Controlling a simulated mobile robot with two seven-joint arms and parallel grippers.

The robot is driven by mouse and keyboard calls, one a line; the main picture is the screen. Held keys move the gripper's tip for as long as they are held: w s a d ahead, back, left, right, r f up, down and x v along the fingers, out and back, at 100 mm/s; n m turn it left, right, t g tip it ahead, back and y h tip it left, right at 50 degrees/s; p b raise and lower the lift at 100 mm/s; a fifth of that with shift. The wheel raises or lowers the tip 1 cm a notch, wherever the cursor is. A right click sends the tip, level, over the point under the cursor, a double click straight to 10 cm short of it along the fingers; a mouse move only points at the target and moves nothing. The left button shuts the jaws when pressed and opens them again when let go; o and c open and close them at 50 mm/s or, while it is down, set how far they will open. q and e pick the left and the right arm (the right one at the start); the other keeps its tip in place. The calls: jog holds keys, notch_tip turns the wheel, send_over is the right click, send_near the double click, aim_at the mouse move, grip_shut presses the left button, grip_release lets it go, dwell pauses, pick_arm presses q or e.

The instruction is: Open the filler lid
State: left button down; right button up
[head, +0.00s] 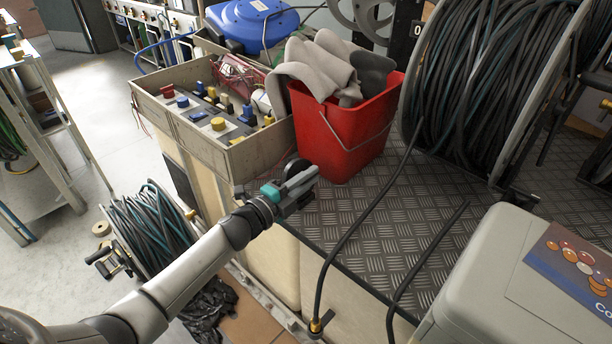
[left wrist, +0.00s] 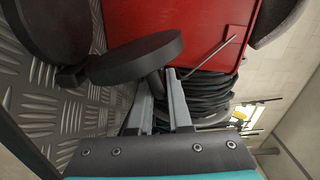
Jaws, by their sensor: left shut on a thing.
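The filler lid (left wrist: 135,57) is a thick dark disc in the left wrist view. A dark hinge-like piece at its left end joins it to a second dark round part (left wrist: 48,22), probably the filler neck, cut off by the frame edge. The lid stands at an angle to that part. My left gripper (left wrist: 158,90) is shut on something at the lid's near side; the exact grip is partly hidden. In the head view, my left gripper (head: 302,181) is at the platform's left edge, with a dark round part (head: 297,168) just behind it. My right gripper is out of view.
A red bucket (head: 340,135) with grey gloves stands just behind my left gripper. A black hose (head: 360,215) crosses the chequered platform (head: 315,225). A grey case (head: 490,270) stands at the right.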

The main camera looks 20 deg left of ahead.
pick_arm(q)
jog(key=shift+d+r+m, duration=0.15)
jog(key=shift+d+m, duration=0.1)
jog(key=shift+m, duration=0.15)
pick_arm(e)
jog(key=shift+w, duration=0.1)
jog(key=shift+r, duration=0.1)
pick_arm(q)
jog(key=c, duration=0.9)
grip_release()
jog(key=shift+s, duration=0.1)
jog(key=shift+f, duration=0.2)
jog(key=shift+s, duration=0.3)
jog(key=p+v, duration=0.3)
jog(key=v, duration=1.1)
jog(key=shift+s+a+r, duration=0.15)
jog(key=shift+s, duration=0.1)
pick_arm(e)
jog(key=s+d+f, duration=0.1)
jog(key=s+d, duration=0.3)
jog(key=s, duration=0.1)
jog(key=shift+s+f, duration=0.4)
